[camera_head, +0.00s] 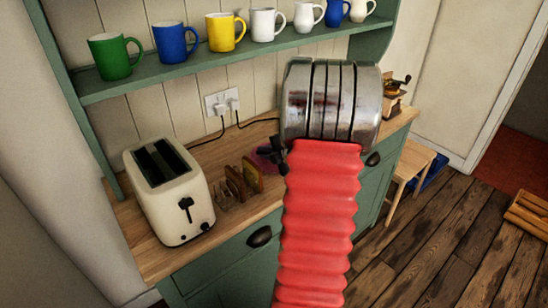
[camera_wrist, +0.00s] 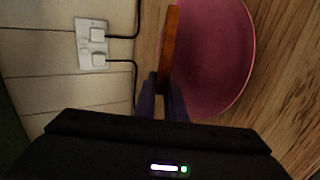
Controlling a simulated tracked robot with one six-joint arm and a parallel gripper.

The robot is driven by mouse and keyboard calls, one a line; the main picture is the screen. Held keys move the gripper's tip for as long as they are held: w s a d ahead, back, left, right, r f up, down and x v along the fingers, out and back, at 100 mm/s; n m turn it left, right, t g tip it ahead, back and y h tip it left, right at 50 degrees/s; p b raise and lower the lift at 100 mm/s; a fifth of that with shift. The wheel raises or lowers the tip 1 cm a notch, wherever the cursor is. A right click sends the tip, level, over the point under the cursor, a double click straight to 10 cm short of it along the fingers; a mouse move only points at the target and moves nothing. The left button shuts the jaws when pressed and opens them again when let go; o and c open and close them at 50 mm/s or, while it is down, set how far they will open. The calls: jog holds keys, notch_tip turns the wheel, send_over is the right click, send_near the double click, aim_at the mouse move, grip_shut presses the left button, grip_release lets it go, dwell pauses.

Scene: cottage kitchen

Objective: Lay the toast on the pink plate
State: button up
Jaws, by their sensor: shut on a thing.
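The toast (camera_wrist: 172,38) shows as a thin brown slice seen edge-on in the wrist view. My gripper (camera_wrist: 166,90) is shut on its near end. The pink plate (camera_wrist: 215,60) lies on the wooden counter, and the slice overlaps its left part in this view. I cannot tell whether the toast touches the plate. In the head view, a sliver of the plate (camera_head: 262,158) shows beside my gripper (camera_head: 273,152). My arm hides most of the plate, and I cannot make out the held toast there.
A cream toaster (camera_head: 172,195) and a rack holding toast (camera_head: 232,184) stand left of the plate. A wall socket (camera_wrist: 91,44) with plugs and black cables is behind. Mugs line the shelf (camera_head: 205,62) above. A coffee grinder (camera_head: 395,95) stands at the counter's right.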

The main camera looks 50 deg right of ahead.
jog(key=shift+f, duration=0.5)
jog(key=o, duration=0.5)
jog(key=shift+c, duration=0.2)
jog(key=shift+v, duration=4)
